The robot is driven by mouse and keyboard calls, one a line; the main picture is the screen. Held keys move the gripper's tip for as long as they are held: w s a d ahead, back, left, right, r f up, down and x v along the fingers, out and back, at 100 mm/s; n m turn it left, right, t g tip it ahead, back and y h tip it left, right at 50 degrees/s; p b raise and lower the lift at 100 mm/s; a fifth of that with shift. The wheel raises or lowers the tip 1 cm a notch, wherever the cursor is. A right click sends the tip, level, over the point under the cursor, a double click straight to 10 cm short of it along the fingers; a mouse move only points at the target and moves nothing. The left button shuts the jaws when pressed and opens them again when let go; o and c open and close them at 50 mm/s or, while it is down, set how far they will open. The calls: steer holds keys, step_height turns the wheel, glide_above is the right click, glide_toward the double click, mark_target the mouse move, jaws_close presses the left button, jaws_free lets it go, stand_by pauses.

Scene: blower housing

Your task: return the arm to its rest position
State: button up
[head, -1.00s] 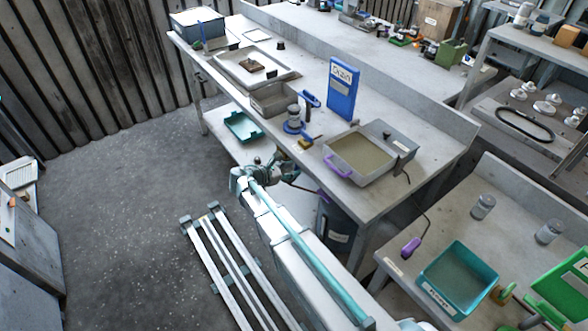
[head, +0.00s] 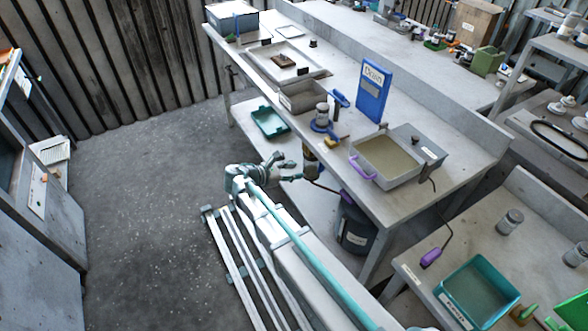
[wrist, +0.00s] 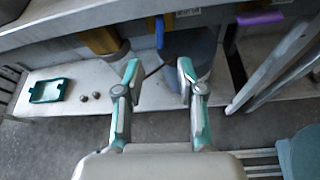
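In the head view my arm is folded low beside the front edge of the long workbench (head: 400,207), above the floor rails. My gripper (head: 285,168) is at its far end, near the bench's front edge. In the wrist view my gripper (wrist: 158,75) has its two fingers spread apart with nothing between them. Beyond the fingertips are the bench's lower shelf (wrist: 140,100) and a dark round bin (wrist: 185,60) under the bench.
A teal tray (head: 269,122) lies on the lower shelf. Floor rails (head: 235,265) run beneath my arm. The floor (head: 150,200) at left is clear.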

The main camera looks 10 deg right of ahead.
steer(key=s+d+f+m+g+y, duration=0.25)
steer(key=s+f+m, duration=0.35)
steer(key=s+f, duration=0.35)
steer(key=s+d+f+m+g+y, duration=0.1)
steer(key=s+f+m+g+y, duration=0.25)
steer(key=s+f+m, duration=0.55)
steer(key=s+d+f+m+g+y, duration=0.2)
steer(key=s+f, duration=0.2)
steer(key=s, duration=0.6)
steer(key=s+d+f+m+g+y, duration=0.2)
steer(key=s+f, duration=0.3)
steer(key=s, duration=0.5)
steer(key=s+d+f+m+g+y, duration=0.2)
steer(key=s+f+g, duration=0.1)
steer(key=s, duration=0.6)
steer(key=shift+s+d+f+m, duration=0.2)
steer(key=shift+s+f+m, duration=0.15)
steer(key=shift+f, duration=0.4)
